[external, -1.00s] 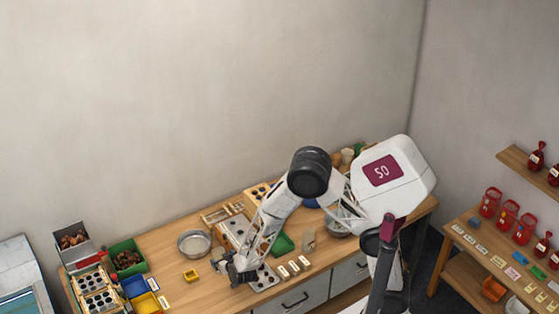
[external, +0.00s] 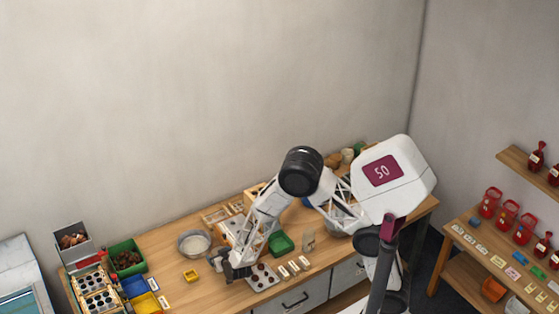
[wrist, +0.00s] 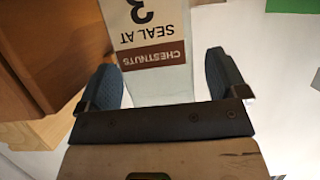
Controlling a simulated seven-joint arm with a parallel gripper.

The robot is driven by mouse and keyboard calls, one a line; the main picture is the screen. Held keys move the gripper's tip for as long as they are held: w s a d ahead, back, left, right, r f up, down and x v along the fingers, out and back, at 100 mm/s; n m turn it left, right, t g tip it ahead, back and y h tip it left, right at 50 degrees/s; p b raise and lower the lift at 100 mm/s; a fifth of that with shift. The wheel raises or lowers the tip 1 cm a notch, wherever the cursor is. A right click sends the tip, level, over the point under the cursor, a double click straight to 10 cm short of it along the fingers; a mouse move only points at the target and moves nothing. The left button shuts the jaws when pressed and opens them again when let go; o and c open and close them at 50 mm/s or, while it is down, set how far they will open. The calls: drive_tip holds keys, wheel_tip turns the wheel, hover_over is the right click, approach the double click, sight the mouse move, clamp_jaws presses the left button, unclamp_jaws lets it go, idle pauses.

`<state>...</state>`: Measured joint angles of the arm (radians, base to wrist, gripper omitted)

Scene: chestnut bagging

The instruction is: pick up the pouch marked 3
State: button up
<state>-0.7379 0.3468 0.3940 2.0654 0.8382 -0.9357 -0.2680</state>
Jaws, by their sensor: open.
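The pouch marked 3 (wrist: 150,40) shows in the wrist view at the top middle. It has a pale label with a large 3 and "SEAL AT", a brown "CHESTNUTS" band, and a clear lower part; the print is upside down. My gripper (wrist: 164,80) is open, with one dark finger to the left of the pouch and one to the right, both apart from it in the picture. In the external view my gripper (external: 234,271) is low over the workbench, left of a plate with holes (external: 262,277). I cannot make out the pouch there.
A metal bowl (external: 194,243) and a small yellow tray (external: 191,276) lie to the left of my gripper. A green tray (external: 281,243) and several small labelled blocks (external: 293,268) are to the right. A wooden surface (wrist: 50,50) is close on the left in the wrist view.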

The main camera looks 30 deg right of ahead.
drive_tip(key=shift+c, duration=0.3)
drive_tip(key=c, duration=1.2)
drive_tip(key=shift+o, duration=0.2)
wheel_tip(320, 180, up, 18)
idle(0.5)
